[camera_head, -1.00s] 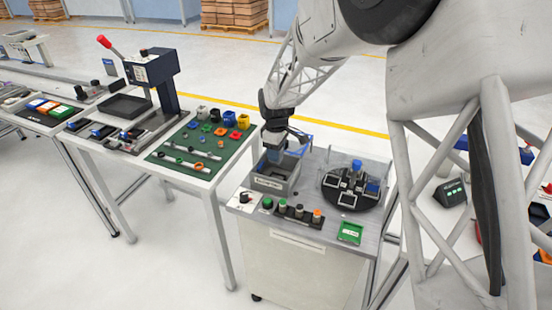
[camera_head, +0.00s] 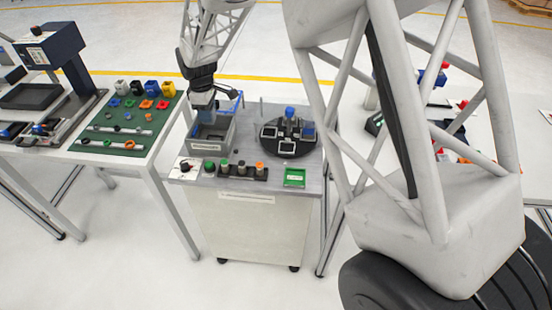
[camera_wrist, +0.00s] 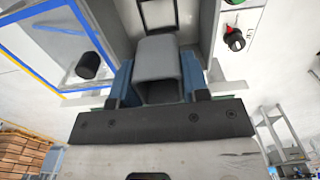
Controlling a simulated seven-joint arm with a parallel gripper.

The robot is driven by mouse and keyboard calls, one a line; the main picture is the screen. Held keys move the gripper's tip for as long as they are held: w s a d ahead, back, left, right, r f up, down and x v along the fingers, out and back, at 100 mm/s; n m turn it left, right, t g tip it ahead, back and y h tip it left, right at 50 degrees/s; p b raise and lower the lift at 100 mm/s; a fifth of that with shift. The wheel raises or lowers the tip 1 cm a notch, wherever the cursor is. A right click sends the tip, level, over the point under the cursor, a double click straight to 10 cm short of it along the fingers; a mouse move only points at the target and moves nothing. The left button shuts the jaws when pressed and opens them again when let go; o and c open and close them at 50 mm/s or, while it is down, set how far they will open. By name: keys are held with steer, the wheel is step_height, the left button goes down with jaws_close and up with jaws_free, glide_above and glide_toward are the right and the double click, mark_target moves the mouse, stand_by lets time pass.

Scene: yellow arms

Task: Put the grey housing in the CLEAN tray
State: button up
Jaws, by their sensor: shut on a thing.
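The grey housing (camera_wrist: 158,60) is a rounded block between the two blue fingers of my gripper (camera_wrist: 158,80) in the wrist view. The fingers press on its sides. In the head view my gripper (camera_head: 204,112) points down at the grey open-top box (camera_head: 216,151), and the housing is too small to make out there. Whether the housing is above the box rim or inside it, I cannot tell.
A black round plate (camera_head: 290,147) with square holders and a blue-topped post stands right of the box. Several buttons (camera_head: 237,170) line the cart front. A blue-edged clear panel (camera_wrist: 62,45) is beside the box. A green mat (camera_head: 125,125) with parts lies left.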

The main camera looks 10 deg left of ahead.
steer(key=s+d+f, duration=0.2)
steer(key=s+d, duration=1.1)
steer(key=d, duration=0.4)
steer(key=s+d+f, duration=0.3)
steer(key=s+d, duration=1.1)
steer(key=d, duration=0.3)
steer(key=shift+s+d, duration=0.25)
steer(key=shift+s, duration=0.05)
steer(key=shift+w, duration=0.15)
glide_above(294, 178)
steer(key=shift+f, duration=0.7)
steer(key=shift+f, duration=1.75)
steer(key=shift+f, duration=0.15)
steer(key=o, duration=1)
